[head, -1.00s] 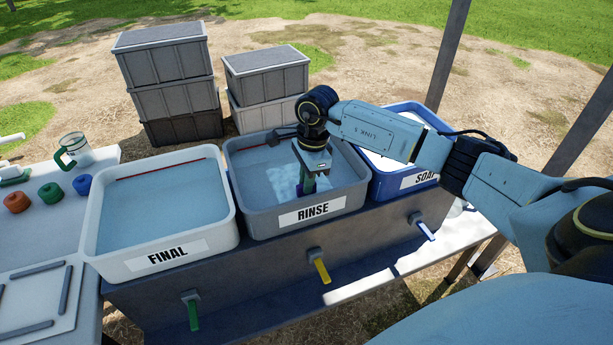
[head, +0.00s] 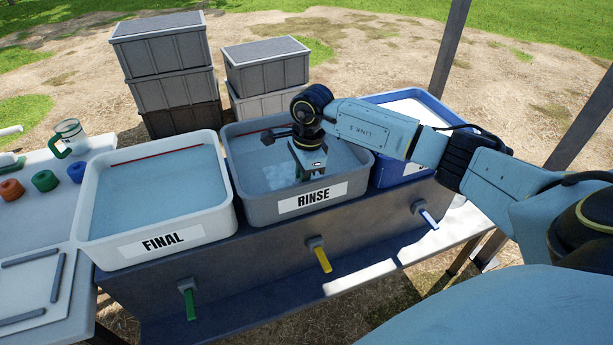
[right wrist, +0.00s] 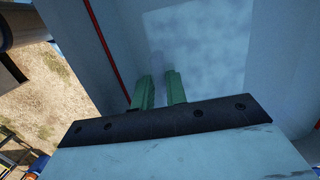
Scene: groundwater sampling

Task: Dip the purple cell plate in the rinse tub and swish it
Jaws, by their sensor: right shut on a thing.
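The grey rinse tub (head: 259,216), labelled RINSE, stands in the middle of the row and holds bluish water with a pale patch on it. My right gripper (head: 307,178) points down inside it, near its front wall and low at the water. In the right wrist view its green fingers (right wrist: 160,88) are close together, shut on the purple cell plate. The plate itself is hard to make out; only a faint, blurred shape shows between the fingers, in or at the water. My left gripper is out of view.
The white FINAL tub (head: 206,225) stands to the left and the blue SOAP tub (head: 398,178) to the right, partly behind my arm. Valves with green, yellow and blue handles stick out below. Grey crates (head: 166,84) are stacked behind.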

